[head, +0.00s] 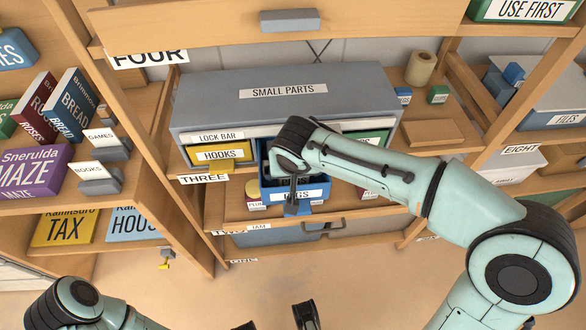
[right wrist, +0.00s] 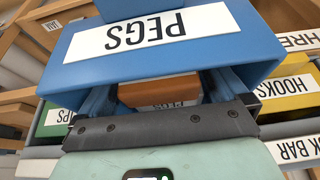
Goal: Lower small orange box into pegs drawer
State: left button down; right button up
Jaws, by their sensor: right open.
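The blue pegs drawer (head: 318,190), labelled PEGS, is pulled out from the grey small parts cabinet (head: 200,100). Its blue front also fills the top of the right wrist view (right wrist: 255,60), upside down. My right gripper (head: 292,190) reaches over the drawer from the right. In the right wrist view the small orange box (right wrist: 160,92) is at the drawer opening between my right fingers, which are open. Its lower part is hidden, so I cannot tell whether it rests on the drawer floor. In the head view my gripper hides the box. My left gripper (head: 277,322) is at the bottom edge, fingers apart and empty.
The yellow hooks drawer (head: 222,152) is left of the pegs drawer, and a green drawer (head: 370,138) is to its right. A lock bar (head: 225,137) runs above the drawers. Wooden shelves with books stand left. The floor (head: 190,290) in front is mostly clear.

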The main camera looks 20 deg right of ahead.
jog(key=shift+f, duration=0.3)
pick_arm(q)
jog(key=w+r+p, duration=0.1)
jog(key=p, duration=0.2)
jog(key=shift+w+t, duration=0.25)
jog(key=shift+t, duration=0.05)
pick_arm(e)
jog(key=v, duration=1.4)
jog(key=shift+w, duration=0.1)
